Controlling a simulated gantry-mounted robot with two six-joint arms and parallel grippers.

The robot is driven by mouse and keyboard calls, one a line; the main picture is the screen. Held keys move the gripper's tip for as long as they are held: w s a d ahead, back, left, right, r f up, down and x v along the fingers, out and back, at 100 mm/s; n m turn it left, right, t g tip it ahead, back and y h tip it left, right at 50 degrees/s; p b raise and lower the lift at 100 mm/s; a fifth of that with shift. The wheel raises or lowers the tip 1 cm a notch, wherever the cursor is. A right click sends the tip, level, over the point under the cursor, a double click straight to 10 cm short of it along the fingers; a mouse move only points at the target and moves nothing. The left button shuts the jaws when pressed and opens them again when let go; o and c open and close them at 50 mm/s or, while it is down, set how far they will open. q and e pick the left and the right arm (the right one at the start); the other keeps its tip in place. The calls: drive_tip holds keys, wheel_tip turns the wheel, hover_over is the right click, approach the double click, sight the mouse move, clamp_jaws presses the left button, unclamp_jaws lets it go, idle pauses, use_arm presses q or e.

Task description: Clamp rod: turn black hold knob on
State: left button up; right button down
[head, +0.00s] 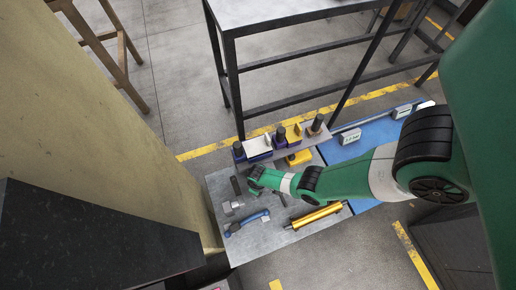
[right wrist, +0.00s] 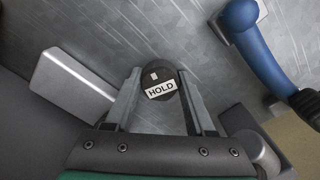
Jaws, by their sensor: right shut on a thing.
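The black hold knob (right wrist: 158,76) is round, with a white HOLD label and a small pale mark on its face. It sits at the middle of the right wrist view, over a grey metal surface. My right gripper (right wrist: 161,92) is shut on the knob, with one finger on each side. In the head view my right arm reaches in from the right to the grey plate (head: 278,240); the knob is too small to make out there. A golden cylinder (head: 316,215) with a thin end lies on the plate; I cannot tell if it is the rod. My left gripper is not in view.
A blue handle (head: 247,222) lies close to the right gripper; it also shows in the right wrist view (right wrist: 254,48). A pale flat block (right wrist: 75,85) is on its left. Several dark posts and a yellow block (head: 299,158) stand along the back. A yellowish wall (head: 95,130) rises at left.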

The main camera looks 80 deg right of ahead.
drive_tip(key=m, duration=0.4)
drive_tip(key=shift+m, duration=0.3)
drive_tip(key=shift+f+m, duration=0.1)
drive_tip(key=shift+m, duration=0.2)
drive_tip(key=m, duration=0.3)
drive_tip(key=shift+c, duration=2.2)
unclamp_jaws()
drive_tip(key=n, duration=0.5)
drive_tip(key=shift+n, duration=0.4)
